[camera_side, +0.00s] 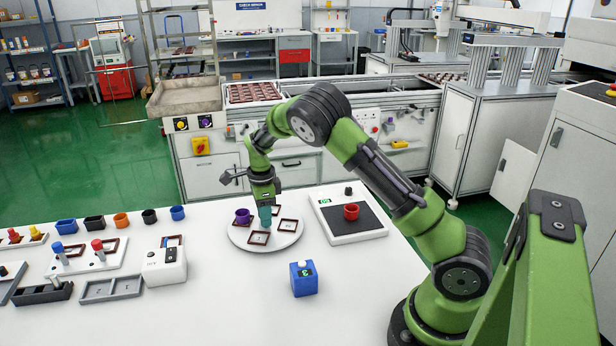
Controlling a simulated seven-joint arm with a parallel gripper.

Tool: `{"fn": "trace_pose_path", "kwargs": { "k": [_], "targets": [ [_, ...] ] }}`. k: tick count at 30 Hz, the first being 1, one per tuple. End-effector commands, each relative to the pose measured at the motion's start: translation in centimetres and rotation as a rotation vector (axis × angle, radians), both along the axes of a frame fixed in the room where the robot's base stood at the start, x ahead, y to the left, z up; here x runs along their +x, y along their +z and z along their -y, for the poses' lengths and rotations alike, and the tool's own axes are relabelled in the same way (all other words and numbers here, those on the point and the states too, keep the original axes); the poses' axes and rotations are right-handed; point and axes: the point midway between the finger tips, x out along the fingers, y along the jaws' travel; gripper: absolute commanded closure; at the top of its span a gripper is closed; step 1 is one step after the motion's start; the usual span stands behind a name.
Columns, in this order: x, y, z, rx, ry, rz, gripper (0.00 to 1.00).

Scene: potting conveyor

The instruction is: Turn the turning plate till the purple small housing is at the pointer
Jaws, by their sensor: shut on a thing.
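The turning plate (285,241) is a round white disc on the white table, with several dark red square frames on it. The purple small housing (242,215) sits at the plate's left side, in or on one of these frames. My gripper (265,207) points down over the middle of the plate. It is shut on an upright teal piece (265,217), which stands near the plate's centre; whether this is a knob or a loose part I cannot tell. The far part of the plate is partly hidden by my gripper. I cannot make out the pointer.
A scale-like unit (327,216) with a red cup (351,211) stands right of the plate. A blue box (303,278) with a green display stands in front. A white device (163,264) and a row of coloured cups are left.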

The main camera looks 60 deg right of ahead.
Motion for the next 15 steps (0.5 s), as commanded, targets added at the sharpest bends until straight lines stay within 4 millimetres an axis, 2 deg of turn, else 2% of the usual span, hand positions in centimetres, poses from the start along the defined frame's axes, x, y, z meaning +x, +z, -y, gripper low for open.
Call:
{"fn": "trace_pose_path", "kwargs": {
  "k": [15],
  "targets": [
    [-0.01,0.17,0.04,-0.001,-0.259,0.000,1.00]
  ]
}}
